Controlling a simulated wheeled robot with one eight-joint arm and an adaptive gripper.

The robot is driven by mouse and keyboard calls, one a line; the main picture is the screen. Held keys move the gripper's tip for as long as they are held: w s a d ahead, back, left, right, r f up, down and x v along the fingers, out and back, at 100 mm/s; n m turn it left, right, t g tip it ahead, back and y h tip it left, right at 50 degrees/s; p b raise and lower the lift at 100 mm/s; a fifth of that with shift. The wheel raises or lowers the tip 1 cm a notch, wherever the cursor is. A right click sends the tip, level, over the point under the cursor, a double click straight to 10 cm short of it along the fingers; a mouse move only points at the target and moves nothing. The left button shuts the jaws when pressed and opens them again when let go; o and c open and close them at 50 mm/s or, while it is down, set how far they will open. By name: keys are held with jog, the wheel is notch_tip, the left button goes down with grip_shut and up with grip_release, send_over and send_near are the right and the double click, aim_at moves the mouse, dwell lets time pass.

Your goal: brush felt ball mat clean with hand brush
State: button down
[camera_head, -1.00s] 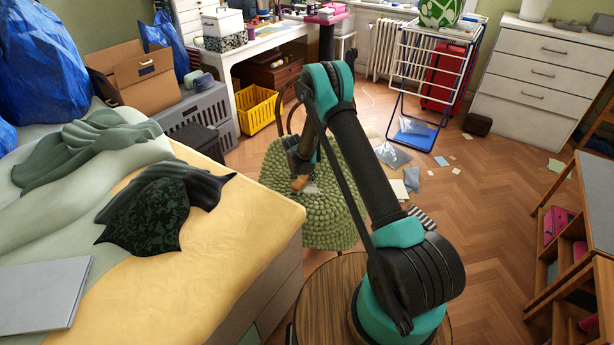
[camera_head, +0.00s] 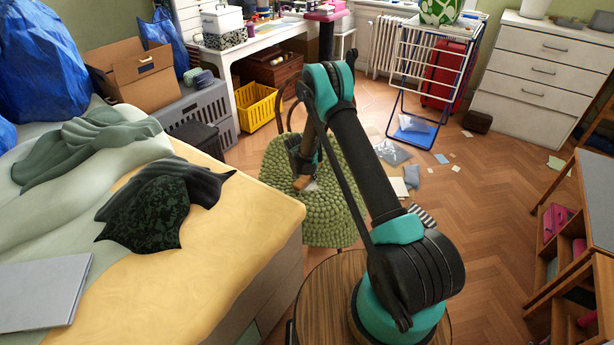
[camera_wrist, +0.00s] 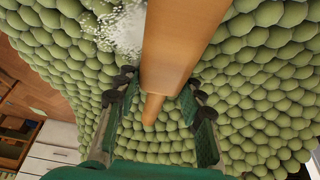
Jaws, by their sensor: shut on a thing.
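The felt ball mat (camera_head: 335,218) is green and knobbly. It is draped over a chair-like support beside the bed. My gripper (camera_head: 303,180) is over the mat and shut on the hand brush (camera_head: 302,184), whose wooden body shows between the fingers. In the wrist view the brush (camera_wrist: 178,50) runs up between my fingers (camera_wrist: 160,95), with its narrow handle end below them. The brush's bristles are hidden. A patch of white powder or crumbs (camera_wrist: 124,28) lies on the mat left of the brush. A small pale part of it shows in the head view (camera_head: 312,187).
The bed (camera_head: 240,215) with dark and green cloths stands close on the left. A yellow crate (camera_head: 257,106) and a white desk (camera_head: 262,44) are behind. A drying rack (camera_head: 432,75) stands back right. Papers (camera_head: 398,187) lie on the floor right of the mat.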

aim_at(327, 180)
jog(key=shift+s+d, duration=0.15)
jog(key=shift+d, duration=1.5)
jog(key=shift+s+d, duration=0.2)
jog(key=shift+d, duration=1.45)
jog(key=shift+s+d, duration=0.15)
jog(key=shift+d, duration=1.5)
jog(key=shift+f, duration=0.1)
jog(key=shift+a, duration=0.9)
jog(key=shift+w+a+r, duration=0.1)
jog(key=shift+w+a, duration=0.1)
jog(key=shift+a, duration=1.15)
jog(key=shift+w+a+r, duration=0.1)
jog(key=shift+w+a, duration=0.05)
jog(key=shift+a, duration=1.15)
jog(key=shift+w+a+f, duration=0.15)
jog(key=shift+a, duration=1.55)
jog(key=shift+w, duration=0.6)
jog(key=shift+s+d, duration=0.2)
jog(key=shift+d, duration=1.75)
